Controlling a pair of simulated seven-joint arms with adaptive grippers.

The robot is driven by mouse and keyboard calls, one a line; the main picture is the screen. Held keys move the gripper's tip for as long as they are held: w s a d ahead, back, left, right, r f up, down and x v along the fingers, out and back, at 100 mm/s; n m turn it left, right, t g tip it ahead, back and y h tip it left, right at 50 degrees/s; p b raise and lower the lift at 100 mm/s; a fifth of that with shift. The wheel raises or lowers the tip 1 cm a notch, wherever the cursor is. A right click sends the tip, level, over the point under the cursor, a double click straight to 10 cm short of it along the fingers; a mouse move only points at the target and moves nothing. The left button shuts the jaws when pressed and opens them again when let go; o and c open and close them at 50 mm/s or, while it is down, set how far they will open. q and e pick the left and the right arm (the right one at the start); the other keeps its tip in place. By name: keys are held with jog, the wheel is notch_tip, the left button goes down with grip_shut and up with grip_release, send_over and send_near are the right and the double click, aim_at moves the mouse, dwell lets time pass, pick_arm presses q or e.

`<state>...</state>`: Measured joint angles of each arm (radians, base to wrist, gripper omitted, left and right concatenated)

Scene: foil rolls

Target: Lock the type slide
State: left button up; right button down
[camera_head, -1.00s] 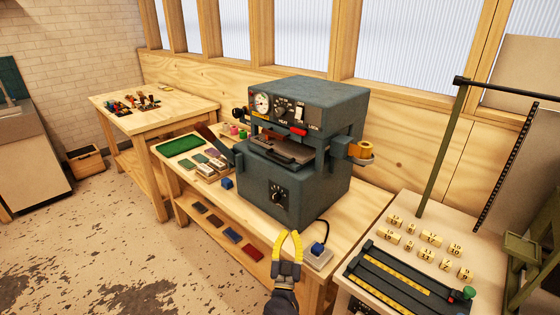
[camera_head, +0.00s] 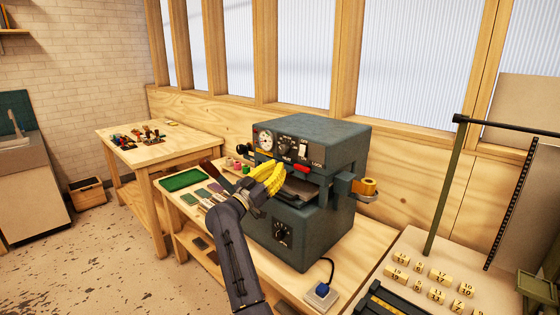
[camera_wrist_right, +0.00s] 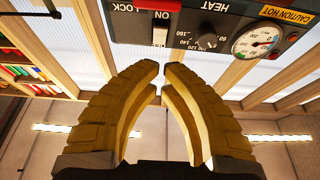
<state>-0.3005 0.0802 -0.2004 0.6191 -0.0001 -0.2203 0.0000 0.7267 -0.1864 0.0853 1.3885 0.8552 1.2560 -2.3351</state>
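The dark grey-blue press (camera_head: 325,150) stands on the bench. A red lever (camera_head: 303,168) sits at the lower edge of its panel, near the LOCK label; its red end (camera_wrist_right: 165,15) also shows in the right wrist view beside that label. The type slide (camera_head: 298,188) is in the press opening, largely hidden behind my right gripper. My right gripper (camera_head: 274,176) is in front of the opening, left of the red lever and apart from it. Its yellow fingertips (camera_wrist_right: 161,68) come together with nothing between them. My left gripper is not in view.
A gold foil roll (camera_head: 370,185) sticks out at the press's right. A green tray (camera_head: 184,180) lies left. Numbered blocks (camera_head: 437,275) stand on the right table.

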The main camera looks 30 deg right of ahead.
aim_at(301, 149)
jog(key=shift+w+r, duration=0.15)
jog(key=shift+r, duration=0.25)
jog(key=x, duration=1)
notch_tip(301, 149, down, 2)
jog(key=shift+f, duration=1.05)
jog(key=shift+a, duration=0.15)
